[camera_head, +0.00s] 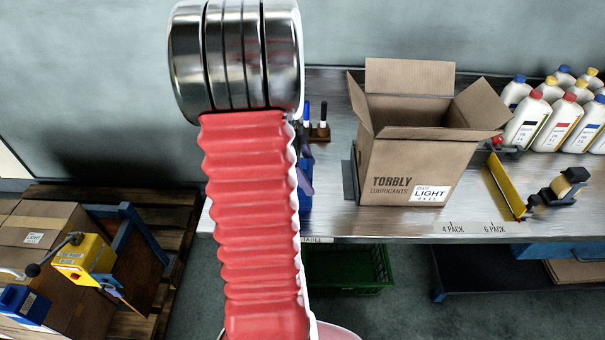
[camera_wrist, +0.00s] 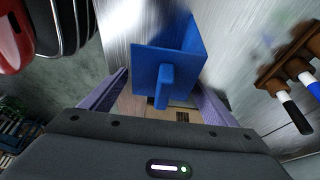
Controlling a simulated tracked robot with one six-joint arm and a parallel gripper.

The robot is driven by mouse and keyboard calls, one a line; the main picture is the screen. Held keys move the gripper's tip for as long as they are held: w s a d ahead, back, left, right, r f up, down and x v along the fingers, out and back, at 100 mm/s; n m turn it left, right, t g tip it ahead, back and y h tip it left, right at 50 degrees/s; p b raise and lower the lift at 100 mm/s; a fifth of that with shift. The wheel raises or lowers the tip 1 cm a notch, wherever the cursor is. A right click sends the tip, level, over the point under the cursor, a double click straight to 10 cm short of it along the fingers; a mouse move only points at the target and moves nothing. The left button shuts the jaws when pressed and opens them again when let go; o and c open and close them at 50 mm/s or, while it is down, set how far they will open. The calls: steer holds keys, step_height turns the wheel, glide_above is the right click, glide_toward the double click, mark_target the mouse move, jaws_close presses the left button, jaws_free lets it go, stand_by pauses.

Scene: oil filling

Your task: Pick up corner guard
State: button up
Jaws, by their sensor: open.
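The corner guard appears to be the blue angled piece with a raised grip tab (camera_wrist: 165,75), in the upper middle of the wrist view. It is at the metal table. My gripper (camera_wrist: 161,84) has its two purple fingers spread apart, one on each side of the blue tab. Nothing is held between them, and I cannot tell whether either finger touches the piece. In the head view, a blue part (camera_head: 305,203) shows beside my red arm sleeve, which hides most of that spot.
An open cardboard box (camera_head: 415,165) stands on the metal table (camera_head: 350,222). A pen holder (camera_wrist: 290,66) stands right of the guard in the wrist view. Several oil bottles (camera_head: 527,118), a yellow bar (camera_head: 503,187) and a tape dispenser (camera_head: 560,187) are at the right.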

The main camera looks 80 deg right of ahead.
steer(key=shift+s+f, duration=0.1)
steer(key=shift+f, duration=0.2)
steer(key=shift+c, duration=0.4)
steer(key=c, duration=1)
steer(key=shift+r, duration=0.15)
step_height(320, 180, up, 10)
steer(key=shift+f, duration=0.1)
stand_by(1.0)
